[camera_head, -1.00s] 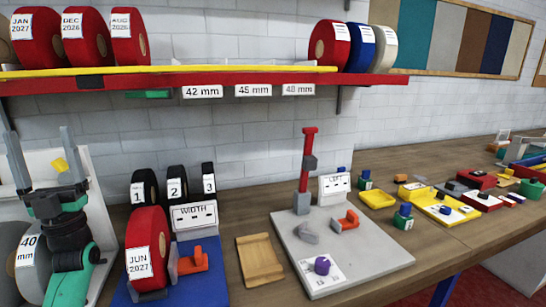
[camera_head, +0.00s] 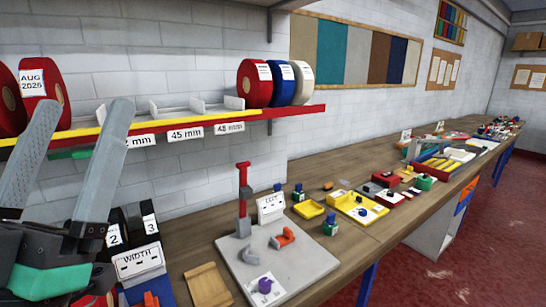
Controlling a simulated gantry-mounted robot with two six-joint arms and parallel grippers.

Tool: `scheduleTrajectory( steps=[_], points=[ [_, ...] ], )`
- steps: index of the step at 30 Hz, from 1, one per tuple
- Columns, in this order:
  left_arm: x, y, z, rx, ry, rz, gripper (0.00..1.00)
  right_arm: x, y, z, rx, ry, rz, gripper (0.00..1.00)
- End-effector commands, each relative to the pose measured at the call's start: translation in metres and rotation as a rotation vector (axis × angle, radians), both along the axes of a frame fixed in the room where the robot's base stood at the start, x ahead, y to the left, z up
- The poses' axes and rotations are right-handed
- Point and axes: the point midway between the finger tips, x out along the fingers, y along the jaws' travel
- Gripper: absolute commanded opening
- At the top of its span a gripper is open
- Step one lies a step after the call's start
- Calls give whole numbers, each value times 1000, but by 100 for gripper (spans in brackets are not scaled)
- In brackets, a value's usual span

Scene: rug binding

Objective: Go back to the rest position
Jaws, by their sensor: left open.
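My left gripper (camera_head: 82,112) stands at the left edge of the head view, its two grey fingers pointing up and spread apart. Nothing shows between the fingers. It is in front of the shelf and the left end of the bench, and hides part of both. Its dark wrist and green arm part (camera_head: 45,280) fill the lower left corner. My right gripper is not in view.
A red and yellow shelf (camera_head: 215,124) carries tape rolls. Below it on the wooden bench are a WIDTH block (camera_head: 138,262), a wooden plate (camera_head: 208,286), a grey board (camera_head: 315,262) with a red post, and yellow trays (camera_head: 308,209). Red floor (camera_head: 440,275) lies right.

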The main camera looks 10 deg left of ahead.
Motion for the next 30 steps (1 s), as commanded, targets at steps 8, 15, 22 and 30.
scheduleTrajectory(
  steps=[8, 15, 22, 30],
  points=[
    [-24, -39, 73, -1, 83, -100, 92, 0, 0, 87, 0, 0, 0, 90],
    [-24, -38, 172, -2, 82, -98, 92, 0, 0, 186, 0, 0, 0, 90],
    [-23, -38, 288, -2, 82, -97, 92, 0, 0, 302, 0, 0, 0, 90],
    [-23, -38, 379, -2, 83, -97, 92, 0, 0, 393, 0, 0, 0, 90]
  ],
)
